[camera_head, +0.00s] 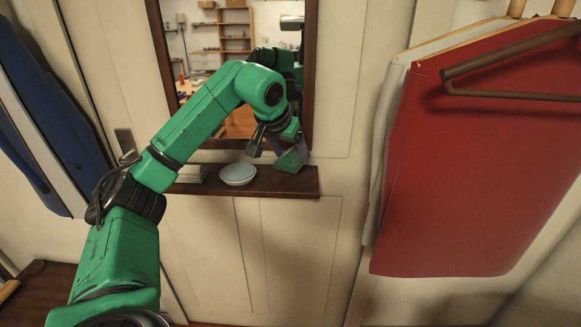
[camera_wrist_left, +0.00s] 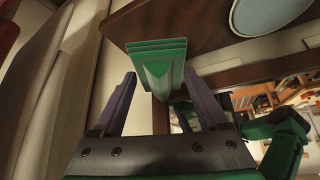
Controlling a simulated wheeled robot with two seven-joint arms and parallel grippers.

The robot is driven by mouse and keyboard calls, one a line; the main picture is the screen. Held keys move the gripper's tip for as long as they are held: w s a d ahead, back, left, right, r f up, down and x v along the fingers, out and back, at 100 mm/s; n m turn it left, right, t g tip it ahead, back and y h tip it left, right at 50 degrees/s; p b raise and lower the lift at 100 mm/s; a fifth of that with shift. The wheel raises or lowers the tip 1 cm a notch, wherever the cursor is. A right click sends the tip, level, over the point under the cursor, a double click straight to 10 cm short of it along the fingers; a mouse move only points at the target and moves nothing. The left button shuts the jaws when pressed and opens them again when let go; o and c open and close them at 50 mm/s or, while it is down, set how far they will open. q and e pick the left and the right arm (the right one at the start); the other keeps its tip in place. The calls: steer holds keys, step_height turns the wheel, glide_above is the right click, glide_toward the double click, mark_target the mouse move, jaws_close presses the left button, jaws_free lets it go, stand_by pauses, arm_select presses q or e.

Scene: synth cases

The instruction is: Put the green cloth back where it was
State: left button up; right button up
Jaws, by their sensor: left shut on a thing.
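The green cloth (camera_head: 290,161) is a small folded stack of layers at the right end of the dark wall shelf (camera_head: 262,187). My left gripper (camera_head: 279,147) is shut on it from above. In the left wrist view the cloth (camera_wrist_left: 158,62) sits between the two dark fingers of my left gripper (camera_wrist_left: 160,80), its layered edge toward the shelf (camera_wrist_left: 140,20). I cannot tell whether the cloth touches the shelf top. My right gripper is in neither view.
A mirror (camera_head: 308,80) hangs behind the shelf. Red fabric (camera_head: 470,160) and a brown hanger (camera_head: 510,95) hang at right, blue clothing (camera_head: 45,110) at left.

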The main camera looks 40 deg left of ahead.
mark_target(290, 183)
arm_select(q)
step_height(290, 183, down, 4)
steer(key=shift+s+f, duration=0.1)
steer(key=shift+f, duration=0.4)
steer(key=shift+w+f, duration=0.2)
steer(key=shift+f, duration=0.05)
steer(key=o, duration=1.1)
steer(key=shift+r, duration=0.2)
steer(key=v, duration=1.1)
steer(key=shift+s+r, duration=0.25)
steer(key=shift+r, duration=0.05)
